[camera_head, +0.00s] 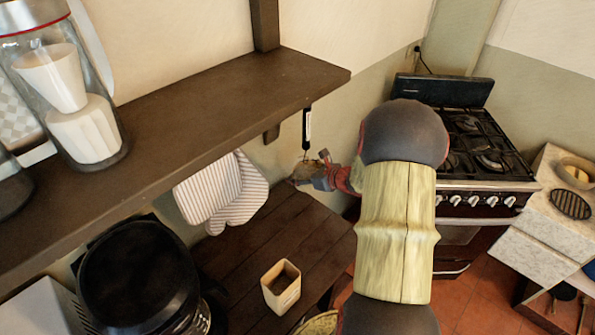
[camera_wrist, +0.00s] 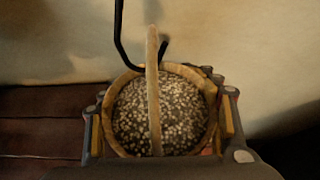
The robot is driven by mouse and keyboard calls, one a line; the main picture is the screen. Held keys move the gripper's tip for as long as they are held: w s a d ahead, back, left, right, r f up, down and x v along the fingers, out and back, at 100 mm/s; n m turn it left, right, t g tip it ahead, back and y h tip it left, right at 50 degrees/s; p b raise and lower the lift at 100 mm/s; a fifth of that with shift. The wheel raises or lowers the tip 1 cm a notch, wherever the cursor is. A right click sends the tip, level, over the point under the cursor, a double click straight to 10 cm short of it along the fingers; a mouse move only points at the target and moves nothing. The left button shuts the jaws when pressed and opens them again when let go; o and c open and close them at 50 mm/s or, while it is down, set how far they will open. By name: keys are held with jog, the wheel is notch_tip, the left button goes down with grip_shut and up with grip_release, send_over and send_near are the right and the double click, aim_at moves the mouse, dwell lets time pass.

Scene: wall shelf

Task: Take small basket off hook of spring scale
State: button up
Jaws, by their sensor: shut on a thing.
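The small basket (camera_wrist: 112,128) is round and tan with an upright arched handle, and it is full of speckled grain-like pieces. In the wrist view my gripper (camera_wrist: 160,125) has a finger on each side of the basket and is shut on it. The black hook (camera_wrist: 119,45) comes down behind the basket and curves up at the handle; whether it touches the handle I cannot tell. In the head view the spring scale (camera_head: 307,128) hangs below the shelf's right end, and my gripper (camera_head: 318,178) is just under it. The basket is mostly hidden there.
The dark wall shelf (camera_head: 190,125) runs above, with glass jars (camera_head: 75,90) on it. A striped oven mitt (camera_head: 228,195) hangs below. A wooden table (camera_head: 265,245) with a tan square container (camera_head: 281,287) lies beneath. A stove (camera_head: 470,150) stands to the right.

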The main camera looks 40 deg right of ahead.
jog(key=shift+d+r+p, duration=0.45)
jog(key=shift+r+p, duration=0.3)
jog(key=shift+r, duration=0.05)
jog(key=shift+w+d+p, duration=0.15)
jog(key=shift+d, duration=1.3)
jog(key=shift+w+d+p, duration=0.1)
jog(key=shift+d+p, duration=0.05)
jog(key=shift+d, duration=1.25)
jog(key=shift+d, duration=0.15)
